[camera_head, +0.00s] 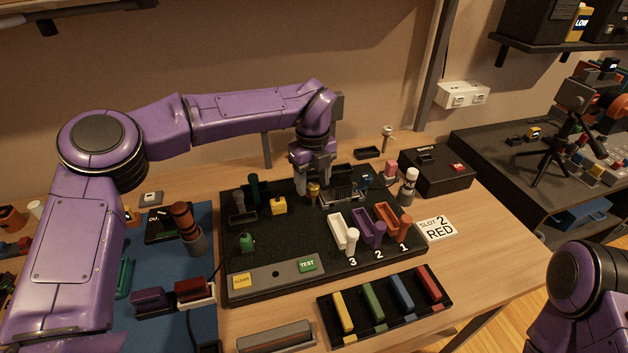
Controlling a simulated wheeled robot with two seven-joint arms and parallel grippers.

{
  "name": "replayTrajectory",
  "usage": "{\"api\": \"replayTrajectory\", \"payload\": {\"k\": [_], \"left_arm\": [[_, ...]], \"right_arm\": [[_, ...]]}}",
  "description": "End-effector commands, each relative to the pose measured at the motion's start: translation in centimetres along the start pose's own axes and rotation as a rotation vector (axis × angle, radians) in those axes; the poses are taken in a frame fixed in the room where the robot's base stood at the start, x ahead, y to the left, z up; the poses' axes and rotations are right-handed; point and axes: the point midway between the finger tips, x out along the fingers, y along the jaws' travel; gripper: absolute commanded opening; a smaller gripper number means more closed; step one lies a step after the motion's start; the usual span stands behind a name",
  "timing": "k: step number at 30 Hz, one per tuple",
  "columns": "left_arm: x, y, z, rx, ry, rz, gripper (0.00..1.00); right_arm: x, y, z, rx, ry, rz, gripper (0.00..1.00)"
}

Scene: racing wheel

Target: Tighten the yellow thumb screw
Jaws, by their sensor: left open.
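My left gripper (313,177) points down over the back middle of the black board (290,240). It is open. A small gold-yellow knob (313,191), which looks like the thumb screw, stands upright at its fingertips. I cannot tell whether the fingers touch it. The knob's upper part is partly hidden by the gripper. A dark finned block (343,190) sits just right of the knob. My right gripper is not in view; only part of the right arm shows at the lower right.
Numbered slots with white (350,241), purple (375,233) and orange (404,229) handles are at the board's right. A tray (324,308) of coloured bars lies in front. A white-capped bottle (409,182) and black box (437,172) stand at the back right.

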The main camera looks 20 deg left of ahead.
Motion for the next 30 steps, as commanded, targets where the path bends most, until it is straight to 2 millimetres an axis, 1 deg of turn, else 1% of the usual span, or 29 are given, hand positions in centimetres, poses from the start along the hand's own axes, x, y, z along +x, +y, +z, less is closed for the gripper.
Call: {"api": "replayTrajectory", "payload": {"k": [1, 3, 10, 11, 12, 14, 15, 16, 25, 30], "left_arm": [[0.53, -0.05, 0.00, 0.001, 0.001, 0.001, 0.56], [0.97, -0.12, 0.03, 0.001, 0.001, 0.001, 0.56], [1.12, -0.06, 0.07, 0.000, 0.000, 0.000, 0.56], [1.12, -0.05, 0.07, 0.000, 0.000, 0.000, 0.53], [1.12, -0.04, 0.07, 0.000, 0.000, 0.000, 0.40], [1.12, -0.04, 0.07, 0.000, 0.000, 0.000, 0.21], [1.12, -0.04, 0.07, 0.000, 0.000, 0.000, 0.08], [1.13, -0.04, 0.08, 0.000, 0.000, 0.000, 0.00], [1.10, -0.10, 0.03, 0.015, 0.000, 0.001, 0.00], [1.00, -0.02, 0.07, 0.071, 0.000, 0.001, 0.00]], "right_arm": [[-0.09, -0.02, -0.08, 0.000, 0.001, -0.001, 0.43], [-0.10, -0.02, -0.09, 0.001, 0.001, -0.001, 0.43], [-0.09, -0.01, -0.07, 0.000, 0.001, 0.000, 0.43], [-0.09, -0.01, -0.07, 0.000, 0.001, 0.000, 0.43], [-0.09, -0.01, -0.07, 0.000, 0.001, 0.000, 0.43], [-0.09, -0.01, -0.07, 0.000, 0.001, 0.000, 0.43], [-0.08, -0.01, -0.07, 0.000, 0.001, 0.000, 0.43], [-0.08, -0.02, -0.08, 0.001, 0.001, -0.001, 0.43], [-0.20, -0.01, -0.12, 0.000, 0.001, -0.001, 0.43], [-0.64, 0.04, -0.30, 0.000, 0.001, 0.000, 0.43]]}}
